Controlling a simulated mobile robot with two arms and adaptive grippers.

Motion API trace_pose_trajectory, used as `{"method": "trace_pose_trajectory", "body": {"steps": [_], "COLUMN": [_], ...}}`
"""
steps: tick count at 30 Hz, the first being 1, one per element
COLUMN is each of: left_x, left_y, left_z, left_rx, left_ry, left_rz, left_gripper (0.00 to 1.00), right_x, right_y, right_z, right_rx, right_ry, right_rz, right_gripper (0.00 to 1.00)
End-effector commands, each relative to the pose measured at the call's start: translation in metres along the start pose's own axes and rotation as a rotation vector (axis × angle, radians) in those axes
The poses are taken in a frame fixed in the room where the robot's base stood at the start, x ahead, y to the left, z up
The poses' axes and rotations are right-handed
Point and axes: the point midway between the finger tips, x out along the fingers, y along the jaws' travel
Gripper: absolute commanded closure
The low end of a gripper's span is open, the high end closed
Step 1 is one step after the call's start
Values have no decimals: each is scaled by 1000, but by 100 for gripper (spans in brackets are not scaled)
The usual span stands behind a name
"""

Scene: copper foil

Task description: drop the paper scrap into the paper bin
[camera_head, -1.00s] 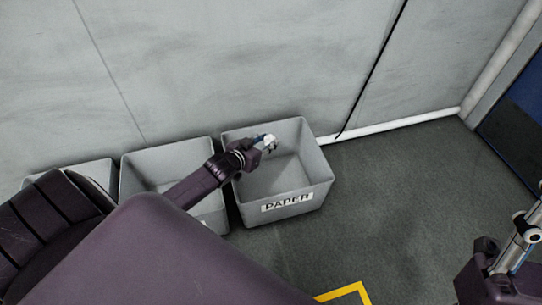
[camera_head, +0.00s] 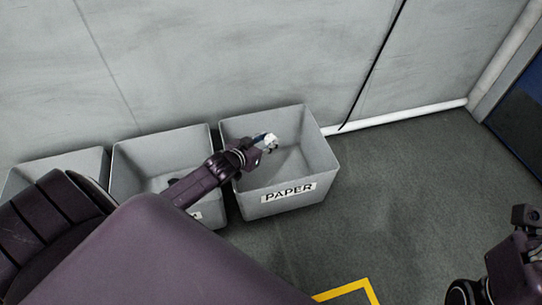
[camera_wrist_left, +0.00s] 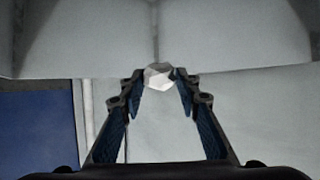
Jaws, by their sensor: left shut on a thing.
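The paper bin (camera_head: 290,205) is a grey open box with a PAPER label on its front, the rightmost of the bins by the wall. My left gripper (camera_head: 268,142) is over the bin's opening, near its left side. It is shut on the paper scrap (camera_head: 271,140), a small white crumpled lump. In the left wrist view the scrap (camera_wrist_left: 159,76) sits between the fingertips of the left gripper (camera_wrist_left: 159,84), with pale grey surfaces behind it. My right arm shows at the lower right, but its gripper's fingers cannot be made out.
Another grey bin (camera_head: 134,165) stands just left of the paper bin, with something dark inside. A further bin (camera_head: 85,162) stands at the far left, partly hidden by my arm. The wall (camera_head: 250,50) is close behind. Dark floor (camera_head: 410,190) to the right is clear.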

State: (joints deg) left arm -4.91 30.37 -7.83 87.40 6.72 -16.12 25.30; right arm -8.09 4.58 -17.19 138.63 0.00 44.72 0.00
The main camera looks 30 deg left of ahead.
Motion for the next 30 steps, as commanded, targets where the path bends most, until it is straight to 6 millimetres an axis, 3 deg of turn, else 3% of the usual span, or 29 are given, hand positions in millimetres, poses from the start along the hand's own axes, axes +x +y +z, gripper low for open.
{"method": "trace_pose_trajectory", "body": {"steps": [7,8,13,23,30], "left_x": [0,0,0,-2,-30], "left_y": [0,0,0,0,0], "left_z": [0,0,0,0,2], "left_rx": [0,0,0,0,1], "left_ry": [0,0,0,0,-1], "left_rz": [0,0,0,0,1], "left_gripper": [77,68,49,49,49], "right_x": [1,1,1,0,0], "right_y": [0,0,0,0,0], "right_z": [0,0,0,0,0], "right_rx": [0,0,0,0,0], "right_ry": [1,1,1,1,1], "right_rz": [0,0,0,-1,-1], "right_gripper": [57,57,57,57,57]}}
